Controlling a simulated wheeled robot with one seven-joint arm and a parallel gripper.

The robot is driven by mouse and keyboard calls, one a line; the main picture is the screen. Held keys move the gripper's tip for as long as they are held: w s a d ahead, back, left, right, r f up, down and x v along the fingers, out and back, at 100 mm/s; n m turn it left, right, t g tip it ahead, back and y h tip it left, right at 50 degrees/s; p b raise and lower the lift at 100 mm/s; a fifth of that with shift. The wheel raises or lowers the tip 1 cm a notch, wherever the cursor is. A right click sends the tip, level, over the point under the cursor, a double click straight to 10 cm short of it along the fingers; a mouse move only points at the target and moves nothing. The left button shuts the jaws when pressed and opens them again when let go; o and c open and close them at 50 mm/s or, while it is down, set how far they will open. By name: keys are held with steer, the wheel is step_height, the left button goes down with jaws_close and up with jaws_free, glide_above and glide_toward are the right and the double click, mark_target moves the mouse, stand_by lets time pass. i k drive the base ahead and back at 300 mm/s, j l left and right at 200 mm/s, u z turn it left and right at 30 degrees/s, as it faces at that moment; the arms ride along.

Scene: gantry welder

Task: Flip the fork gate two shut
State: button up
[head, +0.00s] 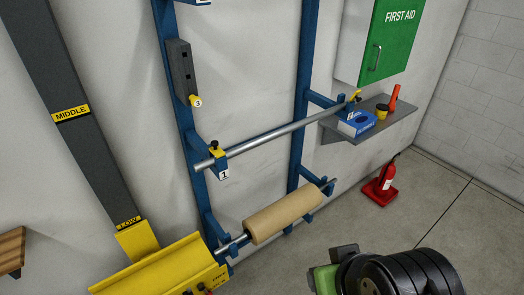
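A steel bar (285,133) rests across two blue forks on the blue wall rack. The right fork (341,103), which I take as fork two, carries a small white tag whose number I cannot read clearly. Its yellow gate (354,95) sticks up at a slant, apparently open. The left fork, tagged 1 (224,174), has a yellow gate piece (217,152) lying low over the bar, apparently shut. Black and green parts of my arm show at the bottom right, well below and apart from fork two. My gripper's fingertips do not show.
A grey shelf (398,124) right of fork two holds a blue box (357,123), a yellow-black roll (382,111) and an orange item (394,98). A green first-aid cabinet (390,40) hangs above. A brown roll (284,214) hangs below. A red extinguisher (381,187) stands on open floor.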

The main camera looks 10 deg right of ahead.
mark_target(355, 96)
steer(key=i+l+u, duration=0.25)
steer(key=i+l, duration=0.7)
steer(key=i, duration=0.15)
